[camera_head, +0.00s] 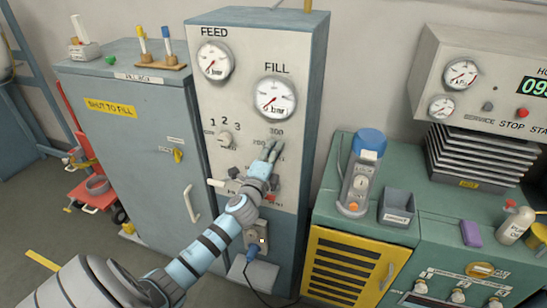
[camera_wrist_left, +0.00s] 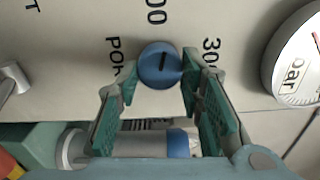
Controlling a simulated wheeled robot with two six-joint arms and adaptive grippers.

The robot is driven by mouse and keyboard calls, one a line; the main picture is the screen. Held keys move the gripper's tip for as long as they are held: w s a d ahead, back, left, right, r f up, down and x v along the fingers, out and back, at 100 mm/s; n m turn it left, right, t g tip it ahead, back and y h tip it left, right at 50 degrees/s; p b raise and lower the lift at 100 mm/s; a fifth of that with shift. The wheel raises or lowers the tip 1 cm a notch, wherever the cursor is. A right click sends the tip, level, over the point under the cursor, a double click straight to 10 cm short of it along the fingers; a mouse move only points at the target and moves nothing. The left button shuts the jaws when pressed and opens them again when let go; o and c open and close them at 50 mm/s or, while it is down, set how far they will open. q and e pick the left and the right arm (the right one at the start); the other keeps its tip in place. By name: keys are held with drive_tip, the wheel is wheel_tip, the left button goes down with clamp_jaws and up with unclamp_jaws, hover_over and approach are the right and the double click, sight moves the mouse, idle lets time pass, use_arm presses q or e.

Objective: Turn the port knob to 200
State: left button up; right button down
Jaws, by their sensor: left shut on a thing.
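The port knob (camera_wrist_left: 153,76) is a round blue knob with a dark line across its face, on the pale panel. In the left wrist view the line slants slightly, its upper end towards the mark ending in "00" above the knob. Part of the word "PORT" shows at left, and a cut-off "30" at right. My left gripper (camera_head: 272,151) is at the panel below the FILL gauge (camera_head: 276,97), its fingers on both sides of the knob, shut on it. In the head view the gripper hides the knob. My right gripper is not in view.
A FEED gauge (camera_head: 214,61) and a 1-2-3 selector knob (camera_head: 226,139) are on the same panel. A white lever (camera_head: 217,183) sticks out below left. A grey cabinet (camera_head: 140,150) stands at left; a green bench (camera_head: 345,225) with a flowmeter-like device (camera_head: 361,184) stands at right.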

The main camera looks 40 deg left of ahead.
use_arm(q)
drive_tip(key=shift+n+b, duration=0.45)
drive_tip(key=shift+n, duration=0.95)
drive_tip(key=o, duration=1.2)
drive_tip(key=shift+c, duration=0.2)
drive_tip(key=v, duration=1.2)
